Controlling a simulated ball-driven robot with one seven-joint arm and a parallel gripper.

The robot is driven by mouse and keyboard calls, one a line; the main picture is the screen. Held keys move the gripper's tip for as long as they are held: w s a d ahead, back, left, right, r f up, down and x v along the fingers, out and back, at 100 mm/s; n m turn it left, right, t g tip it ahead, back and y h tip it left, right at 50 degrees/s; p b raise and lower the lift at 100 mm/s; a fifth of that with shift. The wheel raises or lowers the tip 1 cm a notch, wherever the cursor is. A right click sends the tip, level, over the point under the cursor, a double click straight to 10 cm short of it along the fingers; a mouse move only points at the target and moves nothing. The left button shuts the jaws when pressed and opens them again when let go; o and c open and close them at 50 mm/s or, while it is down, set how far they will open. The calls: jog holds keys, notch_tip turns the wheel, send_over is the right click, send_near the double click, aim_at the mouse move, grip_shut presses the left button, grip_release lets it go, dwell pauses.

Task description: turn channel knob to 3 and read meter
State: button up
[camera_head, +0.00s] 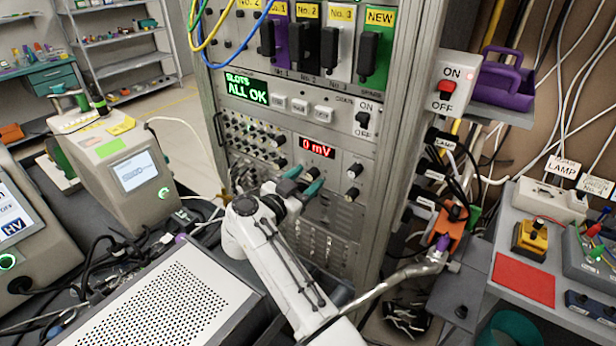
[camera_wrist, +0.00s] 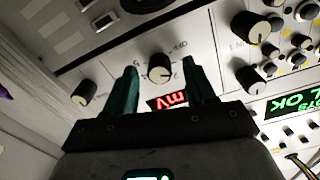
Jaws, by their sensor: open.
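The meter (camera_head: 317,147) is a red-lit display on the rack panel and reads 0 mV. It also shows upside down in the wrist view (camera_wrist: 168,102), partly covered by my gripper. A black knob with a pale face (camera_wrist: 160,68) has small numbers around it; I take it as the channel knob, but its setting is too small to read. My gripper (camera_head: 303,180) is at the panel below the meter, its teal fingers open. In the wrist view my gripper (camera_wrist: 161,72) has one finger on each side of this knob, with gaps visible. In the head view my gripper hides the knob.
Other knobs (camera_head: 352,193) sit right of my gripper on the panel, and more (camera_wrist: 251,80) show in the wrist view. A green ALL OK display (camera_head: 246,92) is above left. A perforated metal box (camera_head: 165,300) stands at lower left. An orange part with cables (camera_head: 452,222) is right of the rack.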

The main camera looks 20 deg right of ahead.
jog(key=shift+w+d, duration=0.35)
jog(key=shift+d, duration=0.15)
grip_shut()
